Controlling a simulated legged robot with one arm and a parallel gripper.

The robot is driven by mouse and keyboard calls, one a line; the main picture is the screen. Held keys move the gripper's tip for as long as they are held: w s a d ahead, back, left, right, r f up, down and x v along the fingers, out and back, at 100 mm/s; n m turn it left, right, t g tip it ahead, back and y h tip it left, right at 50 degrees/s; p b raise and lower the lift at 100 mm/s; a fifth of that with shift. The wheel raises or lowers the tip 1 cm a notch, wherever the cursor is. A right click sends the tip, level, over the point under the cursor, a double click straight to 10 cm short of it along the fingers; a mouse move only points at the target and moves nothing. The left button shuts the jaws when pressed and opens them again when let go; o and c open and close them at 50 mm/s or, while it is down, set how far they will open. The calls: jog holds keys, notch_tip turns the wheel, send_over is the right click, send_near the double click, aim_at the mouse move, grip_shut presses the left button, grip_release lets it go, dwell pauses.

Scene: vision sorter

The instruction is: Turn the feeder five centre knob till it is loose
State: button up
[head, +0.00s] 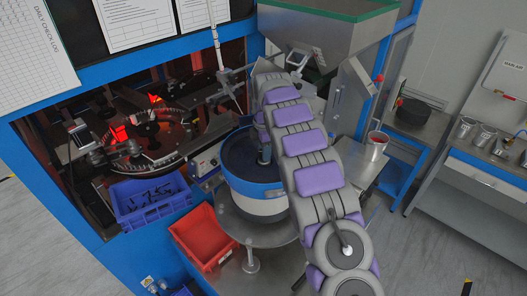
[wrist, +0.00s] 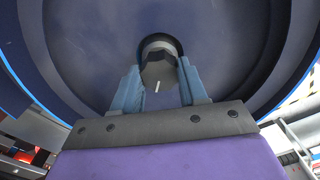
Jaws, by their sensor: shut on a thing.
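The centre knob (wrist: 158,68) is a dark, faceted knob with a small pale mark, at the middle of the dark blue feeder bowl (wrist: 95,50). My gripper (wrist: 160,82) is shut on the knob, with one blue-grey finger on each side of it. In the head view the feeder bowl (head: 257,187) has a bright blue rim and stands on a round steel plate. My gripper (head: 264,155) reaches down into this bowl there. My arm hides the bowl's right part, and the knob cannot be made out in that view.
A blue crate (head: 152,222) with dark parts and a red bin (head: 182,236) stand left of the feeder. A steel hopper (head: 325,40) hangs above. A lit sorting machine (head: 150,135) is at the left. A side bench (head: 480,165) stands at the right.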

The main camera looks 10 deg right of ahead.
jog(key=n+b, duration=0.1)
jog(key=n, duration=0.3)
jog(key=shift+d+f+n, duration=0.1)
jog(key=shift+f+n, duration=0.05)
jog(key=shift+n, duration=0.15)
jog(key=shift+n+b, duration=0.45)
jog(key=shift+n, duration=1.35)
